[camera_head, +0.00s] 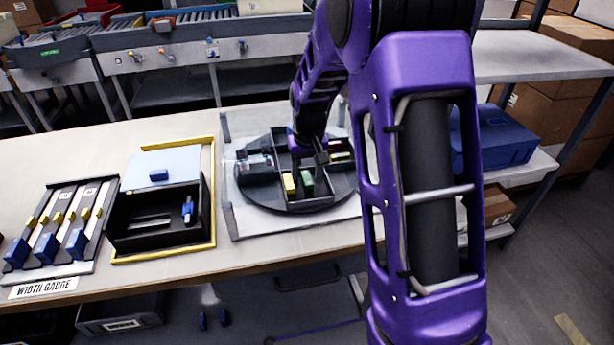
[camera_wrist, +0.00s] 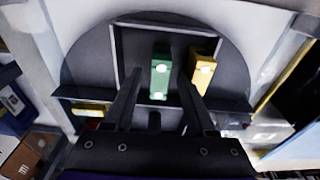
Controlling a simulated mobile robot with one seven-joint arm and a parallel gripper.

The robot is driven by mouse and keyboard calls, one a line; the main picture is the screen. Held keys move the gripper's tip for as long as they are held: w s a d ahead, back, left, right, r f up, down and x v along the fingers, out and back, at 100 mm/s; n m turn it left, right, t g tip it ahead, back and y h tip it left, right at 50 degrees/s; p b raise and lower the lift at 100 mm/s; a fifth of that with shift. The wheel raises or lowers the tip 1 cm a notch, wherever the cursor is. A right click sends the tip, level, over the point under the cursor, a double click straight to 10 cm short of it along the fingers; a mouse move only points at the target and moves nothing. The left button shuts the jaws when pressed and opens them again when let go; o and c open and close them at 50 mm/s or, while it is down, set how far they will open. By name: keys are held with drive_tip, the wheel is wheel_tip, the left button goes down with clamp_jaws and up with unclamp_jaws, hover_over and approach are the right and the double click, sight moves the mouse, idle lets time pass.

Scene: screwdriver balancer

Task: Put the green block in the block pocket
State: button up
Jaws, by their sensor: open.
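The green block (camera_head: 307,182) lies in a walled compartment at the front of the round dark turntable (camera_head: 297,208). In the wrist view the green block (camera_wrist: 161,80) shows between the two fingertips of my gripper (camera_wrist: 159,84). The gripper is open and empty, and I see no finger touching the block; the height gap is hard to judge. A yellow block (camera_head: 289,185) stands beside the green one, and in the wrist view this yellow block (camera_wrist: 203,72) is just right of my right finger. I cannot tell which compartment is the block pocket.
Dividing walls split the turntable; other compartments hold small parts. Left of it are a black bin (camera_head: 155,240) in a yellow frame and a width gauge (camera_head: 62,230) with blue blocks. A blue case (camera_head: 497,138) stands at right. My arm covers the table's right part.

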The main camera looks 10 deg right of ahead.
sight(308, 181)
wheel_tip(308, 181, up, 13)
drive_tip(key=s+p, duration=0.1)
drive_tip(key=p, duration=0.1)
drive_tip(key=shift+s, duration=0.2)
drive_tip(key=shift+r, duration=0.1)
